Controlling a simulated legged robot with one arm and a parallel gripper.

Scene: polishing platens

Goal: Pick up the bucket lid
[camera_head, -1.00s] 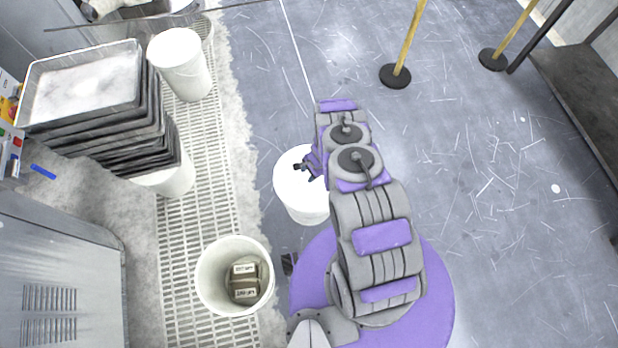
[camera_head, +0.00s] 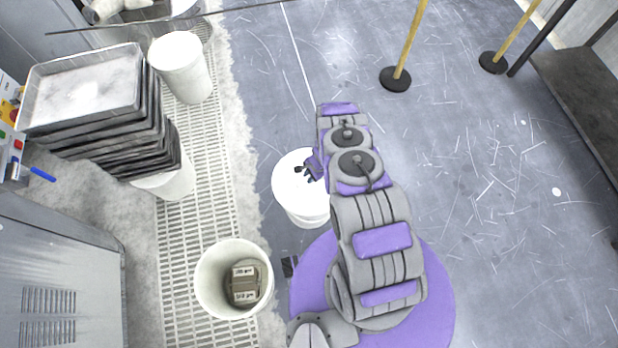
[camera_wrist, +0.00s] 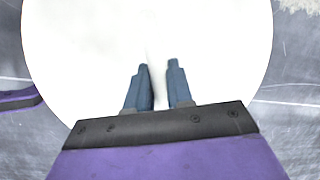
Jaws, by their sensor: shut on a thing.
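The round white lid (camera_head: 290,190) is on top of a white bucket (camera_head: 308,221) on the floor, left of my arm. I cannot tell whether there is a gap between lid and bucket. In the wrist view the lid (camera_wrist: 75,50) fills most of the picture. My gripper (camera_wrist: 158,72) is over the lid, its two blue-grey fingers close together with a pale, thin raised part between them. It is shut on this part of the lid. In the head view my gripper (camera_head: 306,171) is at the lid's right half, and my arm hides the lid's right edge.
An open bucket (camera_head: 205,300) with blocks inside stands at lower left. Stacked trays (camera_head: 95,124) and another white bucket (camera_head: 181,70) are at upper left. A post base (camera_head: 395,79) stands at top. The floor to the right is mostly clear.

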